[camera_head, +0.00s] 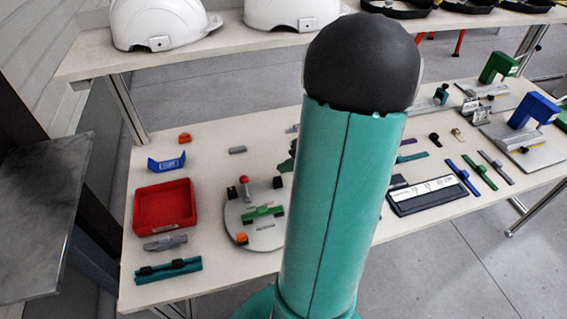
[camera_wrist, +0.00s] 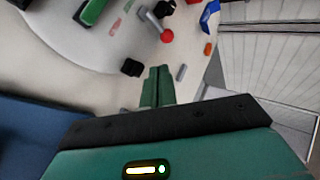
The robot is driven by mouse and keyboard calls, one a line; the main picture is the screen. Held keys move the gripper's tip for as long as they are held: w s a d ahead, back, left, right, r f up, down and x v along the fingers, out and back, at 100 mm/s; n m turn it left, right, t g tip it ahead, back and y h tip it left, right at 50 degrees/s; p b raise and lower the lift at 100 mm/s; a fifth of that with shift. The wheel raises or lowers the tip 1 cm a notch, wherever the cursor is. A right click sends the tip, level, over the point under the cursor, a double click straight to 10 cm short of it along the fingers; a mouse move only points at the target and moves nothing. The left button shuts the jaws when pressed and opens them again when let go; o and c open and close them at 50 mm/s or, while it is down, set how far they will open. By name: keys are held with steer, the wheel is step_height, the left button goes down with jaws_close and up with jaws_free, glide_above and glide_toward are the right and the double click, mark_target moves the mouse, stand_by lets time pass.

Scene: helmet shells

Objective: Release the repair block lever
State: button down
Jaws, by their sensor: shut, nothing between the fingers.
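A lever with a red ball knob (camera_head: 244,180) stands on a round grey plate (camera_head: 268,237) on the table. In the wrist view the red knob (camera_wrist: 166,36) sits at the end of a grey rod, above and slightly right of my gripper. My gripper (camera_wrist: 157,70) shows its two dark green fingers pressed together and empty, apart from the knob in the picture. A green bar (camera_head: 263,212) lies across the plate. In the head view my own arm hides part of the plate and most of my gripper.
A black block (camera_wrist: 131,68) sits close left of my fingers, and a small grey bar (camera_wrist: 182,72) close right. A red tray (camera_head: 164,206), a blue bracket (camera_head: 167,162) and a teal rail (camera_head: 168,271) lie left of the plate. White helmets (camera_head: 160,22) stand on the upper shelf.

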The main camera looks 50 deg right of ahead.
mark_target(247, 179)
steer(key=x, duration=0.7)
steer(key=a+r+x, duration=0.1)
steer(key=x, duration=0.2)
steer(key=shift+w+a+f, duration=0.1)
steer(key=shift+w+f, duration=0.1)
steer(key=shift+w, duration=0.15)
steer(key=shift+w+f, duration=0.2)
steer(key=shift+w, duration=0.05)
steer(key=shift+w+a+f+n+y, duration=0.1)
steer(key=shift+w+a+n+y, duration=0.3)
steer(key=shift+w+n, duration=0.15)
